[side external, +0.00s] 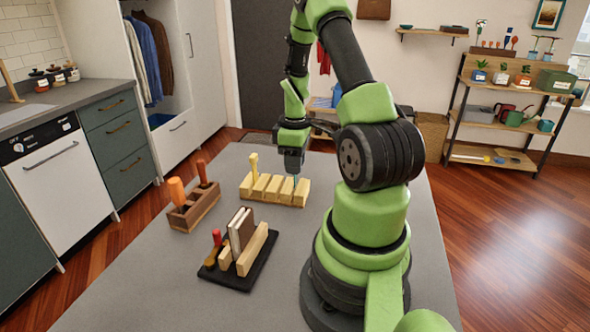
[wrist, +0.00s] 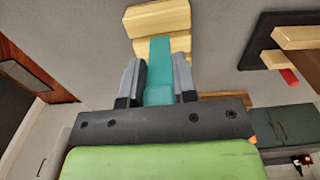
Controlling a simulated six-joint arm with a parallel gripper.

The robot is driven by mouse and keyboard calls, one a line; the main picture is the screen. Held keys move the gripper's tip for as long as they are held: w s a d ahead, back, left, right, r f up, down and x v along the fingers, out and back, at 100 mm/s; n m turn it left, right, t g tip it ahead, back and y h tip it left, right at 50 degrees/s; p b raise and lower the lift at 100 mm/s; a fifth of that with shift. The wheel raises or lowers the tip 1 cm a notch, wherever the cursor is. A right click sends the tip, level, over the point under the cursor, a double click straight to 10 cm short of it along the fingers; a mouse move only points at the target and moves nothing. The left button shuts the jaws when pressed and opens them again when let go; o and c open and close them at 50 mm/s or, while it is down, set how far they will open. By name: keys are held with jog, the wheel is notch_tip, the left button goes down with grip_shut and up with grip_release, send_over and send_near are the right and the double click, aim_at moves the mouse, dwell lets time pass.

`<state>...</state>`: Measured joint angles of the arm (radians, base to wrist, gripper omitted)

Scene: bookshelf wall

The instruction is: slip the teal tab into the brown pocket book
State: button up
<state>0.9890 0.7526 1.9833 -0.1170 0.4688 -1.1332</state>
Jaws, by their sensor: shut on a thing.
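The teal tab (wrist: 160,62) is between the fingers of my gripper (wrist: 157,78) in the wrist view, and its far end overlaps the pale wooden rack (wrist: 152,18). In the side view my gripper (side external: 294,172) is shut on it, and a sliver of the teal tab (side external: 296,181) shows at the right end of the slotted wooden rack (side external: 262,188). I cannot tell whether the tab's lower end sits in a slot. The brown pocket book (side external: 236,224) stands upright with pale pages showing, on a black tray (side external: 232,279) nearer the camera, left of my arm.
The tray also holds wooden blocks (side external: 257,250) and a red-topped tool (side external: 216,238) close around the book. A brown holder (side external: 184,218) with orange-handled tools stands to the left. A yellow tab (side external: 253,163) stands in the rack's left end. Grey tabletop (side external: 150,280) is clear at front left.

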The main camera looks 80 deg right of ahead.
notch_tip(320, 180, up, 6)
jog(key=shift+r, duration=0.1)
jog(key=w+a+r, duration=0.2)
jog(key=a+r, duration=0.1)
jog(key=a, duration=0.7)
jog(key=w+a+r, duration=0.2)
jog(key=a+r, duration=0.1)
jog(key=a, duration=0.8)
jog(key=shift+w+m, duration=0.2)
jog(key=shift+m, duration=0.2)
jog(key=shift+a, duration=0.1)
jog(key=shift+f, duration=2)
